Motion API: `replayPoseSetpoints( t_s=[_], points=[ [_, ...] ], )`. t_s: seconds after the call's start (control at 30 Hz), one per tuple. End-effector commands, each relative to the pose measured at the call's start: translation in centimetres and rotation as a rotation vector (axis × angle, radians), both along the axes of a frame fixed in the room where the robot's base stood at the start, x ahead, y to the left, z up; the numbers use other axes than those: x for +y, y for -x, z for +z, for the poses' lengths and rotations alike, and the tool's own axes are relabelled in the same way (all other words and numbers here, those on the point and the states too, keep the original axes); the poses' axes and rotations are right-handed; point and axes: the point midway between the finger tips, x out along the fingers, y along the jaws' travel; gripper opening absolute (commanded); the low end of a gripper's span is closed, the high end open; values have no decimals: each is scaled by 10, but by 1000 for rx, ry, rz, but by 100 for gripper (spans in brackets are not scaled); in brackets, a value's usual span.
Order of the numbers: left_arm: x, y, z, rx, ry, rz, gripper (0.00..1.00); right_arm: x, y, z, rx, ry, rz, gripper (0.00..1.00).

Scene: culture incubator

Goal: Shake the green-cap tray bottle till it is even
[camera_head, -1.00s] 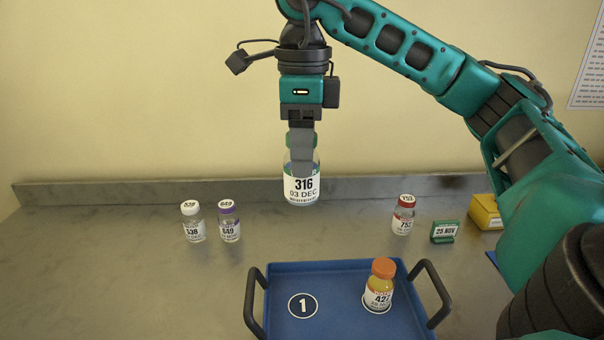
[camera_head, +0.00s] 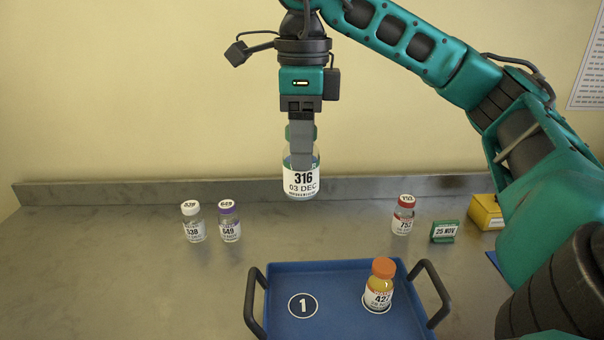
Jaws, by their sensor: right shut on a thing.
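The green-cap bottle (camera_head: 301,183), labelled 316 and 03 DEC, hangs upright in the air above the bench, behind the blue tray (camera_head: 340,267). My right gripper (camera_head: 301,150) points straight down and is shut on it near the cap; the fingers hide part of the cap and upper glass. The state of the liquid inside is hard to tell behind the label. The tray has a bare spot marked 1 (camera_head: 303,306) at its left. An orange-cap bottle (camera_head: 379,285) labelled 427, with yellow contents, stands on its right side. My left gripper is not in view.
A white-cap bottle (camera_head: 193,222) and a purple-cap bottle (camera_head: 229,222) stand at the left. A red-cap bottle (camera_head: 403,215), a green 25 NOV block (camera_head: 444,231) and a yellow box (camera_head: 486,211) stand at the right. A low ledge (camera_head: 120,192) runs along the wall.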

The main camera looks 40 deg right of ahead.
Motion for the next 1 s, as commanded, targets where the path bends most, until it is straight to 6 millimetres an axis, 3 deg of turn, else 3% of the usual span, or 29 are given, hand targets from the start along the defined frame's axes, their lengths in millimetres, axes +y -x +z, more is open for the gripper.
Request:
replayPoseSetpoints(
  t_s=[0.17,0.73,1.0],
  points=[
    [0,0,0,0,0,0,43,0,0,-14,-1,-1,-1,20],
    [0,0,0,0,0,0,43,0,0,59,-5,1,-1,20],
    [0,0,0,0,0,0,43,0,1,27,7,-2,1,20]
  ],
)
